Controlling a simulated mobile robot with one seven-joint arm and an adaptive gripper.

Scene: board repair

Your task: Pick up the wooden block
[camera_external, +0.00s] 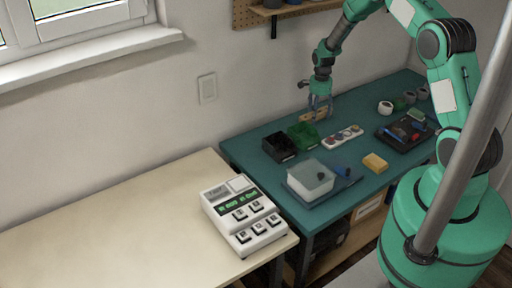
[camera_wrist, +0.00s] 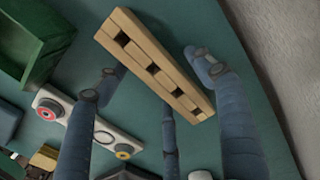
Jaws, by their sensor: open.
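The wooden block (camera_external: 308,117) is a light tan bar on the green table near the wall. In the wrist view the block (camera_wrist: 152,62) lies slantwise and shows several dark square holes along one face. My gripper (camera_external: 319,103) points down right over the block in the external view and partly hides it. In the wrist view my gripper (camera_wrist: 155,72) is open, with blue-grey fingers spread on either side of the block and another finger near its lower edge. I cannot tell whether any finger touches it.
A green bin (camera_external: 303,136) and a black bin (camera_external: 279,147) stand left of the block. A white strip with round coloured parts (camera_external: 343,136) lies close in front. The wall (camera_wrist: 270,60) is near the block. A white tub (camera_external: 310,178) and yellow block (camera_external: 375,163) are nearer the front.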

